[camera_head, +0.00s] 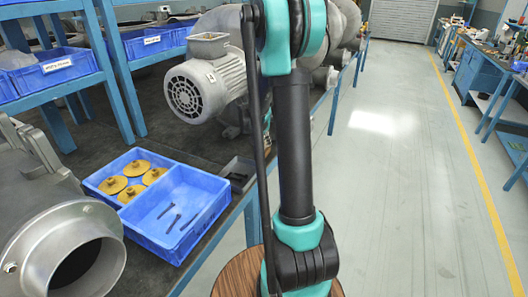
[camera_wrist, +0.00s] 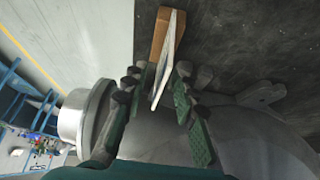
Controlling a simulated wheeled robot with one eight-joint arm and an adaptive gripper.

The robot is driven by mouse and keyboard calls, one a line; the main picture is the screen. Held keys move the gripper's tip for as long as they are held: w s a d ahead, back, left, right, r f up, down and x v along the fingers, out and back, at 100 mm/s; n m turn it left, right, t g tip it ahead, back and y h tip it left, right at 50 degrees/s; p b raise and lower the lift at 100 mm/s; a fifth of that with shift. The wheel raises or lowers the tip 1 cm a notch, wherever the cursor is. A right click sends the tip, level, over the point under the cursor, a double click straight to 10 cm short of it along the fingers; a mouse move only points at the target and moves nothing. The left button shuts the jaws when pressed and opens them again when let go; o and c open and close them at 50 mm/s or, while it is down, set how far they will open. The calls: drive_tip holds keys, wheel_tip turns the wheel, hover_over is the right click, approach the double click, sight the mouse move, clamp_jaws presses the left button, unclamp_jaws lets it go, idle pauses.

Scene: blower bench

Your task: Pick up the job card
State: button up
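In the wrist view a thin, pale, flat piece (camera_wrist: 167,58), seen nearly edge-on, looks like the job card. It stands against a small brown wooden block (camera_wrist: 159,34) on the dark bench top. My gripper (camera_wrist: 166,72) is open, with one finger on each side of the near part of the card. Narrow gaps show between the fingers and the card, so it does not look gripped. The card's face and writing cannot be read. In the head view neither the card nor my gripper can be made out; my arm blocks part of the bench.
A grey metal blower housing (camera_wrist: 240,125) lies close by my fingers in the wrist view. In the head view a blue tray (camera_head: 150,236) holds yellow discs and dark bolts. A motor (camera_head: 205,92) and a flanged pipe housing (camera_head: 62,235) stand on the bench. The aisle floor (camera_head: 390,180) is clear.

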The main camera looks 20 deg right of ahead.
drive_tip(key=shift+c, duration=0.3)
clamp_jaws()
drive_tip(key=shift+r, duration=0.15)
